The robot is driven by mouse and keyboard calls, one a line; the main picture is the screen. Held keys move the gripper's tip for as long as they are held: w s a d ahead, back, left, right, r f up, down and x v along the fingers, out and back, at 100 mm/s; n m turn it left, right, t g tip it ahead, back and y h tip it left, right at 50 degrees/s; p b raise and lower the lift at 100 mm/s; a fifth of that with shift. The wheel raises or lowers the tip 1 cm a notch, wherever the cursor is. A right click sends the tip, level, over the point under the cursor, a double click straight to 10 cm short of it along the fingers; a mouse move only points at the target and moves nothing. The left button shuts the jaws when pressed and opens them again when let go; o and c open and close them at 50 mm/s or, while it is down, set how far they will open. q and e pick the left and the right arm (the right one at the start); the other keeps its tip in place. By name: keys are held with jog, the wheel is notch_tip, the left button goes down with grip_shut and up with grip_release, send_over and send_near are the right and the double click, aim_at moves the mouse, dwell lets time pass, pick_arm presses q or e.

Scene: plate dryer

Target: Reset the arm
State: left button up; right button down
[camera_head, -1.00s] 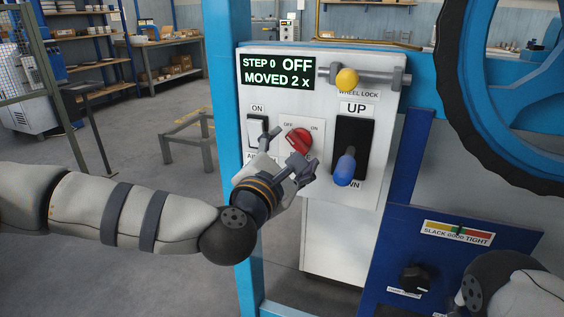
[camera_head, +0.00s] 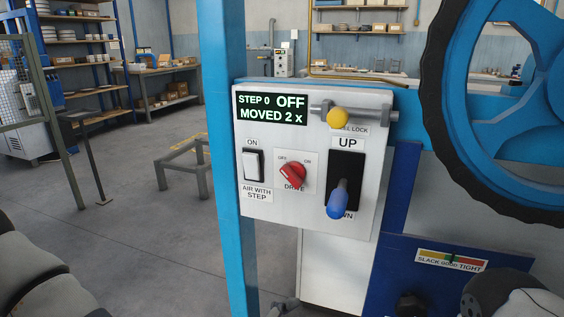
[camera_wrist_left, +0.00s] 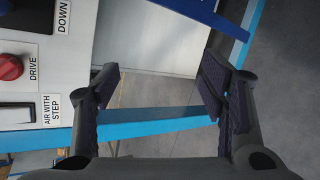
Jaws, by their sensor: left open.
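The white control panel (camera_head: 260,210) is at the centre of the head view. Its display (camera_head: 272,109) reads STEP 0, OFF, MOVED 2 x. It carries a white rocker switch (camera_head: 253,164) labelled AIR WITH STEP, a red drive knob (camera_head: 291,176), a blue-handled UP/DOWN lever (camera_head: 339,200) hanging low, and a yellow wheel-lock knob (camera_head: 337,118). My left gripper (camera_wrist_left: 160,82) is open and empty in the left wrist view, apart from the panel. My left arm (camera_head: 38,280) is low at the left of the head view. My right gripper is not visible; only part of my right arm shows.
A blue post (camera_head: 220,150) stands left of the panel. A large black-rimmed blue wheel (camera_head: 440,110) is at the right, above a blue plate with a SLACK/GOOD/TIGHT gauge (camera_head: 452,260). A low grey stand (camera_head: 183,165) is behind. The floor to the left is largely clear.

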pick_arm(q)
jog(key=s+a+f+m+g+y+p, duration=0.1)
jog(key=s+a+f+m+g, duration=0.3)
jog(key=s+f, duration=0.45)
jog(key=s+a+f+m+g+y+p, duration=0.15)
jog(key=s+a+f+m+g, duration=0.35)
jog(key=s, duration=0.7)
jog(key=s+a+f+m+g+y, duration=0.2)
jog(key=s+a+m+y, duration=0.3)
jog(key=s+a, duration=0.8)
jog(key=shift+s+a+f+m+g, duration=0.15)
jog(key=shift+s+a+m+g, duration=0.3)
jog(key=shift+g, duration=0.45)
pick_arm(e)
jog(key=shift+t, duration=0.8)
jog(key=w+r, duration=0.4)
